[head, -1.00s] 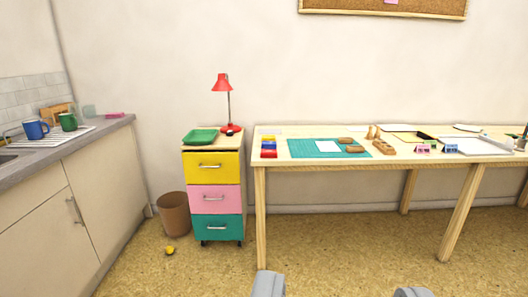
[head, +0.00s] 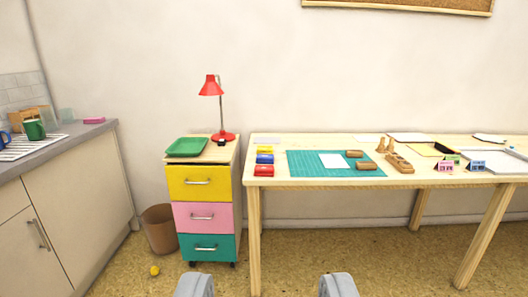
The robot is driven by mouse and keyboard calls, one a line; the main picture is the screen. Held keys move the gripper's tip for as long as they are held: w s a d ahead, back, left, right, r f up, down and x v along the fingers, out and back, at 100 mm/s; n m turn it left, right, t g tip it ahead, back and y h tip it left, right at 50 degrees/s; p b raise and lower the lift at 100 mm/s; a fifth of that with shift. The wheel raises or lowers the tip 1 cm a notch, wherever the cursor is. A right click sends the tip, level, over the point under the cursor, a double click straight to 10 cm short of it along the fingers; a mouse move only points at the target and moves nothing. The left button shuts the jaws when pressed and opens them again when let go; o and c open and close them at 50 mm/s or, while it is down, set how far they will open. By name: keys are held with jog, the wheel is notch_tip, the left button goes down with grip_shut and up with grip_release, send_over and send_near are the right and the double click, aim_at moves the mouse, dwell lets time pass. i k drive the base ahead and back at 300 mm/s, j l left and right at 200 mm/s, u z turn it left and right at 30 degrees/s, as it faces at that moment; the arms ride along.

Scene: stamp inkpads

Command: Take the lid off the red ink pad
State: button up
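A red ink pad (head: 263,171) lies near the left front edge of the wooden table (head: 420,179). It is the nearest of a short row, with a blue pad (head: 265,159) and a yellow pad (head: 265,150) behind it. It looks closed, but it is too small to make out its lid clearly. My gripper (head: 267,285) shows at the bottom of the head view, its two grey fingers wide apart with nothing between them. It is well short of the table and apart from the pads.
A teal cutting mat (head: 301,165) with white paper and wooden stamps lies right of the pads. A drawer unit (head: 203,183) with a green tray (head: 187,147) and red lamp (head: 211,86) stands left of the table. A bin (head: 160,231) and yellow ball (head: 155,271) are on the floor.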

aim_at(258, 169)
jog(key=i+l+z, duration=0.15)
jog(key=i+l, duration=0.15)
jog(key=i, duration=0.3)
jog(key=i+l+z, duration=0.2)
jog(key=i, duration=0.4)
jog(key=i+l+z, duration=0.15)
jog(key=i, duration=0.45)
jog(key=u, duration=1.1)
